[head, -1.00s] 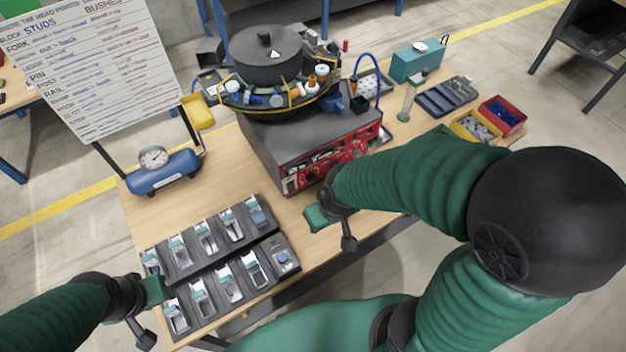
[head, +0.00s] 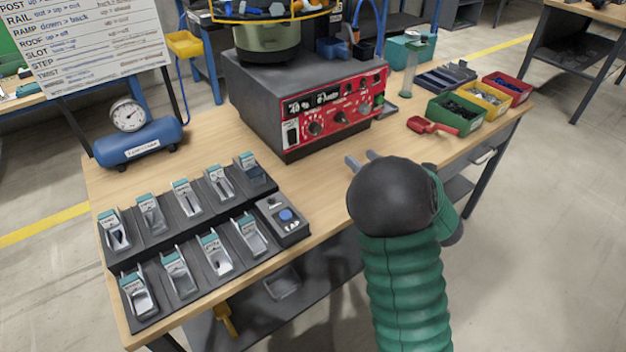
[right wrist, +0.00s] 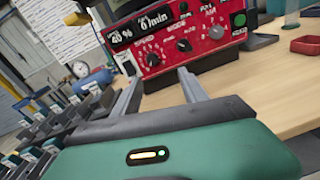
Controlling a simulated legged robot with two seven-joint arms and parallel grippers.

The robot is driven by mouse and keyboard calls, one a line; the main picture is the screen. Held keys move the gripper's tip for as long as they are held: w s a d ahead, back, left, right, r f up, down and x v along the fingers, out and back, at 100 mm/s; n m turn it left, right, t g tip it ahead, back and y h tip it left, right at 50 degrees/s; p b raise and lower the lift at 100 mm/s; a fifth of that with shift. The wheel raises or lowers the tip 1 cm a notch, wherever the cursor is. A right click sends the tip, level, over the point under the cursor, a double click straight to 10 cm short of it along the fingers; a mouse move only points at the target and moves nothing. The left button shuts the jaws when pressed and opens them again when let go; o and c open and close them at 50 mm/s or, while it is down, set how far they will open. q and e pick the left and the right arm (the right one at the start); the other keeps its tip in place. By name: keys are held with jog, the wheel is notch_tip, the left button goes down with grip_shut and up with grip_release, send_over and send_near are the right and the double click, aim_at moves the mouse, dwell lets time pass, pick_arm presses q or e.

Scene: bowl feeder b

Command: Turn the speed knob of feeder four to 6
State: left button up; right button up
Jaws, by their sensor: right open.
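The feeder's red control panel (head: 335,112) is on the front of a dark box on the table. Its left large knob (head: 315,128) also shows in the right wrist view (right wrist: 152,60), below lettering that looks like "SPEED". Its pointer setting is too small to read. More knobs sit to its right, such as the middle knob (right wrist: 184,45). No feeder number is legible. My right gripper (head: 362,158) is open and empty, in front of the panel and apart from it. My left gripper is out of view.
A rack of several compartments (head: 165,232) with a blue-button box (head: 286,216) lies left of the gripper. A blue tank with a gauge (head: 138,142) stands behind it. A red scoop (head: 432,126) and parts bins (head: 455,113) are right. Bare tabletop lies before the panel.

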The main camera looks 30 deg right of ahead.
jog(key=s+f+n, duration=0.1)
jog(key=n, duration=0.1)
jog(key=b, duration=0.2)
send_near(318, 130)
jog(key=shift+y, duration=0.4)
jog(key=w, duration=0.8)
jog(key=shift+w+f, duration=0.2)
jog(key=shift+w, duration=0.1)
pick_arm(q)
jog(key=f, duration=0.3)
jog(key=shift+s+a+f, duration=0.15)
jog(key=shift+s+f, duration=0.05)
pick_arm(e)
grip_shut()
